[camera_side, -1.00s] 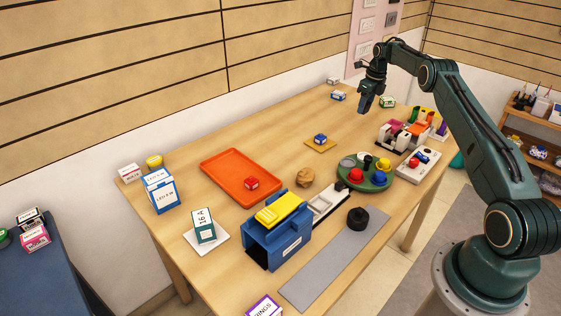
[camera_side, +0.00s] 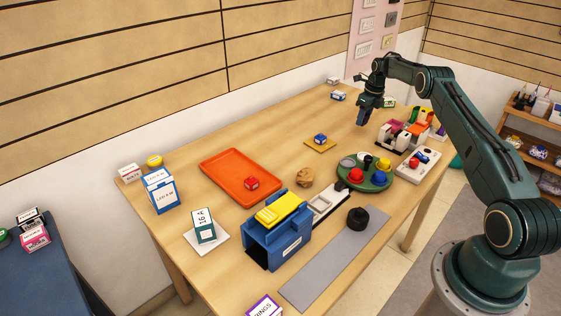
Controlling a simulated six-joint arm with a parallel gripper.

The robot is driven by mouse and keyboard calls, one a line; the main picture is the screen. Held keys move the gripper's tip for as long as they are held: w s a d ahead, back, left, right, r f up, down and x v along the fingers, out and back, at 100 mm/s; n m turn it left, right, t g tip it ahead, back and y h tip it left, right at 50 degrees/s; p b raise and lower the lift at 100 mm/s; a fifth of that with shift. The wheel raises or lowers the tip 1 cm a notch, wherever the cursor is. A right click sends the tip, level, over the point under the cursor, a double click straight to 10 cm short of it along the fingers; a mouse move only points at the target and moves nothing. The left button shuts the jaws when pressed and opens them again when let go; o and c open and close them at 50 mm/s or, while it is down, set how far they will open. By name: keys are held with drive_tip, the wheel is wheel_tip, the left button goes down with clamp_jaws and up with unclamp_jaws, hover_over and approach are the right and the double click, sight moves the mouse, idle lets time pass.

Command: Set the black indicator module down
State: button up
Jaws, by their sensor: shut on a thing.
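My gripper (camera_side: 362,117) is at the far right part of the table, low over the wood, pointing down. It is shut on the black indicator module, which is too small and dark here to tell apart from the fingers. Whether the module touches the table cannot be told. A blue module (camera_side: 320,138) sits on a small yellow mat left of my gripper. A red module (camera_side: 251,184) lies in the orange tray (camera_side: 218,163).
A round green tray (camera_side: 380,187) with several coloured caps stands in front of my gripper, and a white rack (camera_side: 386,137) is to its right. Small boxes (camera_side: 338,96) stand behind. A blue machine (camera_side: 265,243) is nearer the front. Bare wood lies left of my gripper.

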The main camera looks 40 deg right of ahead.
sight(363, 123)
drive_tip(key=shift+f, duration=1.5)
drive_tip(key=shift+f, duration=0.1)
drive_tip(key=o, duration=1)
drive_tip(key=shift+c, duration=0.2)
wheel_tip(363, 123, up, 12)
drive_tip(key=s, duration=0.1)
drive_tip(key=shift+s, duration=0.4)
